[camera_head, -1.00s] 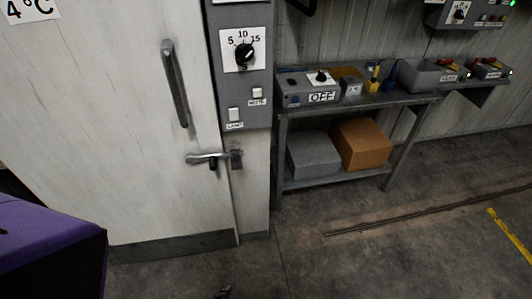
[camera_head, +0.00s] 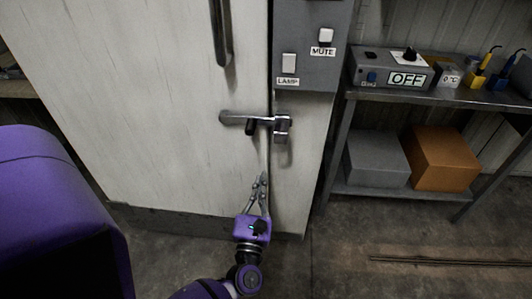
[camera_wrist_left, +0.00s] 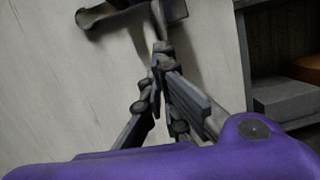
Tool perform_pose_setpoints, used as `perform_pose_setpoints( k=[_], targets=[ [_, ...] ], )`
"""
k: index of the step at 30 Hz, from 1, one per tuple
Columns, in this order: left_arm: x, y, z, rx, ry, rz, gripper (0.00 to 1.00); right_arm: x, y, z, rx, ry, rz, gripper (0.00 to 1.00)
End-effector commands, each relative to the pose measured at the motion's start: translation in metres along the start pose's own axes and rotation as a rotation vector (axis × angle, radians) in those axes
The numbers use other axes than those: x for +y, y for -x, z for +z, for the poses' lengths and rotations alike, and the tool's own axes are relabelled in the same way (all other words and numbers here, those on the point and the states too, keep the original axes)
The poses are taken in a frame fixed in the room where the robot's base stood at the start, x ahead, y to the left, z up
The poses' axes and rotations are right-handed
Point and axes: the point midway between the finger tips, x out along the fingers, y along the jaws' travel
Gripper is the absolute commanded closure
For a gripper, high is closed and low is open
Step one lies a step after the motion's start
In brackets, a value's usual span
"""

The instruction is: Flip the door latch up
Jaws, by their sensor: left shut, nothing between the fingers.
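The door latch (camera_head: 248,119) is a grey metal bar lying level across the edge of the white door (camera_head: 170,130), its right end in a catch on the frame. A short dark knob hangs under the bar. The latch also shows at the top of the left wrist view (camera_wrist_left: 110,14). My left gripper (camera_head: 262,178) is below the latch in the head view, pointing up, with its fingers shut and empty. A gap shows between the fingertips and the latch in the head view. The fingertips (camera_wrist_left: 160,52) are also seen together in the wrist view. My right gripper is not in view.
A vertical door handle (camera_head: 221,30) is above the latch. A grey panel with switches (camera_head: 310,50) is at the upper right of the latch. A metal table (camera_head: 440,97) stands to the right, with a grey box (camera_head: 376,160) and a brown box (camera_head: 443,160) on its lower shelf.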

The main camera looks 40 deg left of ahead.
Motion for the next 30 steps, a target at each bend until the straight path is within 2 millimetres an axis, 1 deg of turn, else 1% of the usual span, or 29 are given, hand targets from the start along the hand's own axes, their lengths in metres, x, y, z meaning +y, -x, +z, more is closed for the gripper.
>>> perform_pose_setpoints(
  k=[1, 4, 13, 17, 20, 30],
  targets=[
    [0.002, -0.003, -0.004, -0.002, 0.044, 0.020, 1.00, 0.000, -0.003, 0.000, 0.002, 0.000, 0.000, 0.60],
    [0.004, -0.007, -0.003, -0.006, 0.088, 0.040, 1.00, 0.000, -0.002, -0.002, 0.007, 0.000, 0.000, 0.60],
    [0.004, -0.008, -0.001, -0.007, 0.088, 0.039, 1.00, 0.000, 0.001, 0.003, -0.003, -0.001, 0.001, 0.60],
    [0.004, -0.017, 0.000, -0.009, 0.088, 0.039, 1.00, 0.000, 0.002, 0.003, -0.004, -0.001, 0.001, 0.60],
    [0.005, -0.032, 0.001, -0.010, 0.086, 0.038, 1.00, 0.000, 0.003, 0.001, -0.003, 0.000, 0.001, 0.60],
    [0.007, -0.104, 0.002, -0.010, 0.085, 0.038, 1.00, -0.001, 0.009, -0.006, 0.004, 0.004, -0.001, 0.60]
  ],
)
